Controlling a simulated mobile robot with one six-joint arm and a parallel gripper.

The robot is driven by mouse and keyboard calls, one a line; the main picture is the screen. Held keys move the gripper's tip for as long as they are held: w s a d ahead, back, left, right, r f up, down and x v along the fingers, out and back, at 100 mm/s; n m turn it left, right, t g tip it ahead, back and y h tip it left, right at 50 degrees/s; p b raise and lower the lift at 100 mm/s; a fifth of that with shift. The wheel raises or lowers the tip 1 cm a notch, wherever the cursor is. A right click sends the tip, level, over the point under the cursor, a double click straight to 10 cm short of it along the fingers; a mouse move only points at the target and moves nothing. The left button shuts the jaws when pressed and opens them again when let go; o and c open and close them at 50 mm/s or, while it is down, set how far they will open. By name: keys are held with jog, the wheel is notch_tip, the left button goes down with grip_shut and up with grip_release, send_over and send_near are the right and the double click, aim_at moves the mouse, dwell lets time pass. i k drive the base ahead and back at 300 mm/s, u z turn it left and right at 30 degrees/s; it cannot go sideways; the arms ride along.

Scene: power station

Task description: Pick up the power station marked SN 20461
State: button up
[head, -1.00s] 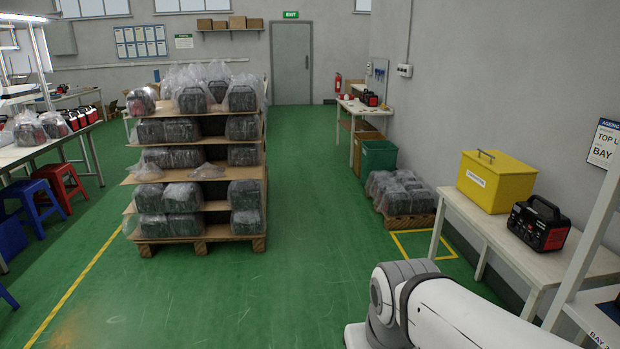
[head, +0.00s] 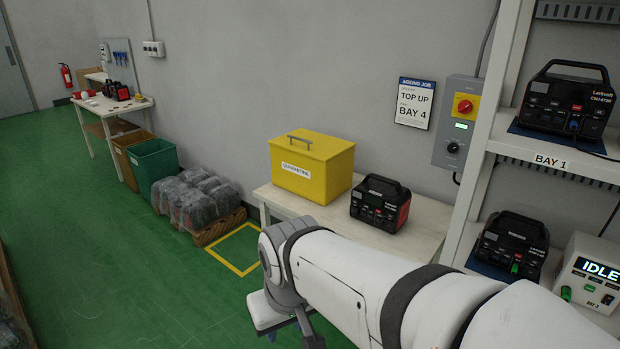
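A black power station with red sides and a top handle (head: 380,204) stands on the white table beside a yellow box. Another black power station (head: 566,100) stands on the rack shelf labelled BAY 1, and one more (head: 512,243) stands on the shelf below it. Two dark red and black units (head: 116,90) stand on the far bench. No serial number SN 20461 can be read on any of them. My arm reaches across the lower middle. My gripper is at its lower left end, mostly hidden by the arm, and its fingers cannot be made out.
A yellow lidded box marked QUARANTINE (head: 312,166) shares the white table (head: 290,203). A grey control box (head: 459,122) and an AGEING JOB sign (head: 415,103) reading BAY 4 hang on the wall. An IDLE display unit (head: 592,277) stands at right.

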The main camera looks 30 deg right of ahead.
aim_at(378, 196)
jog(key=z, duration=0.8)
jog(key=i, duration=1.6)
jog(key=z, duration=0.7)
jog(key=k, duration=0.7)
jog(key=z, duration=0.25)
jog(key=i, duration=0.75)
jog(key=u, duration=0.1)
